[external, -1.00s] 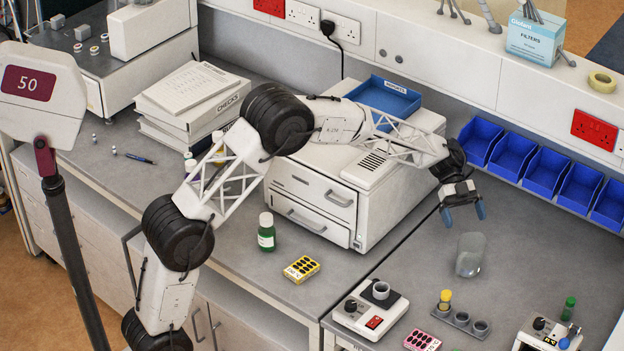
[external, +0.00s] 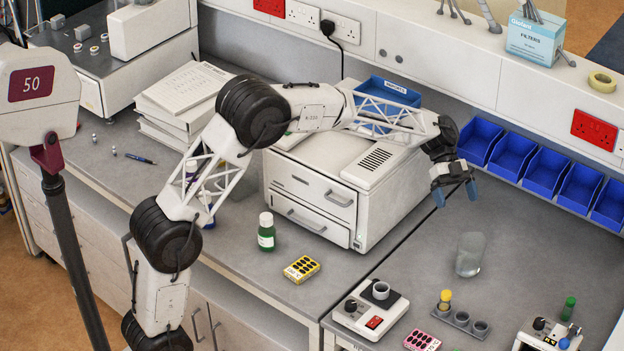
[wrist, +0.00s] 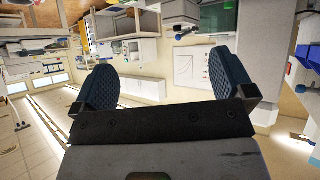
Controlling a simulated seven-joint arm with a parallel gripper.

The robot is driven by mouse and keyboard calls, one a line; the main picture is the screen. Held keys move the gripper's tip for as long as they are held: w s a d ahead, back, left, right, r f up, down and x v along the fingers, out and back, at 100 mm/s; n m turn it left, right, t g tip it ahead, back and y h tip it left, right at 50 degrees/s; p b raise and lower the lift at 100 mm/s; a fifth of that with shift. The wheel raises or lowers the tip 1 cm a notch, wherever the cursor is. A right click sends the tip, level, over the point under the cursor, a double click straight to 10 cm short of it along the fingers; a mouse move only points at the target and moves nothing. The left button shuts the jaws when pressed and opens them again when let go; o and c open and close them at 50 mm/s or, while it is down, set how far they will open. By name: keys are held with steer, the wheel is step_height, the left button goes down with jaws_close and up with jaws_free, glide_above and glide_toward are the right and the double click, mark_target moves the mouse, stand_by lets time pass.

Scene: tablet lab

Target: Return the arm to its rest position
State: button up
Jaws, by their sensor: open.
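My gripper (external: 456,192) is open and empty in the external view, with its blue fingertips apart. It hangs in the air in front of the blue bins, to the right of the white printer-like machine (external: 345,190). In the wrist view my gripper (wrist: 165,82) also shows open, with nothing between its blue pads. My arm is bent up and over the bench and passes above the white machine.
A clear glass (external: 470,254) stands on the bench below and right of my gripper. Blue bins (external: 545,172) line the back. A blue tray (external: 390,90) sits on the machine.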

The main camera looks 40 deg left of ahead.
steer(key=s+a+r+n+t+y, duration=0.35)
steer(key=s+a+r+n, duration=0.45)
steer(key=s+a+r, duration=0.75)
steer(key=s+a+f+n+t+y, duration=0.1)
steer(key=s+a+f+n, duration=0.3)
steer(key=s+a, duration=0.4)
steer(key=s+a+f+n+t+y, duration=0.2)
steer(key=s+a+f+n, duration=0.2)
steer(key=s, duration=0.8)
steer(key=s+a+f+n+t+y, duration=0.2)
steer(key=s+a+f+n, duration=0.3)
steer(key=s+a, duration=0.6)
steer(key=shift+a+n+y, duration=0.35)
steer(key=shift+n, duration=0.75)
